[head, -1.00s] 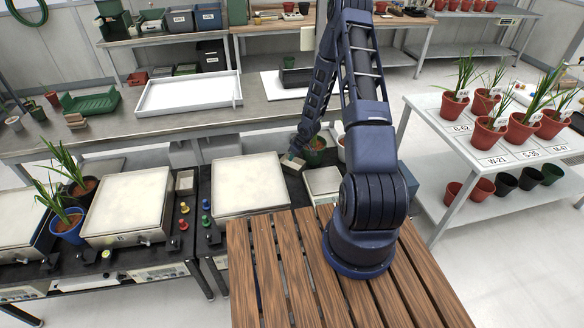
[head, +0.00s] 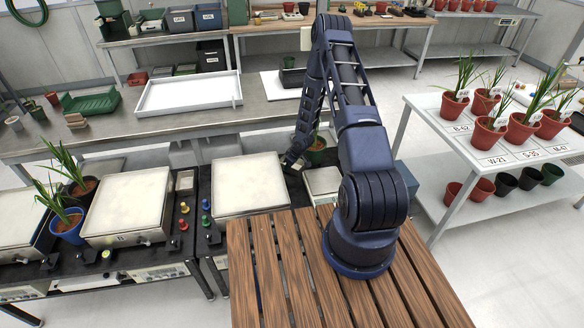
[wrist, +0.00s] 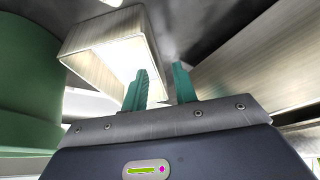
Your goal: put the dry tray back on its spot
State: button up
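A small pale metal tray or box (wrist: 103,33) with an open, brightly lit mouth is tilted in the upper left of the wrist view. I take it to be the dry tray. My gripper (wrist: 160,77) has two green fingers with a visible gap between them. The left finger overlaps the tray's mouth, and the tray's right wall lies near the gap. I cannot tell whether they touch. In the head view my gripper (head: 291,161) is low by the dark weighing bench, beside a potted plant (head: 316,154). The tray is hard to make out there.
A large scale (head: 250,185) stands left of my gripper and a smaller one (head: 323,181) to its right. A green rounded surface (wrist: 30,85), probably the pot, is close on the left in the wrist view. A white tray (head: 190,93) lies on the grey bench behind.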

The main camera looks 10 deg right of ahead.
jog(key=shift+x, duration=1.4)
grip_shut()
jog(key=shift+r, duration=0.1)
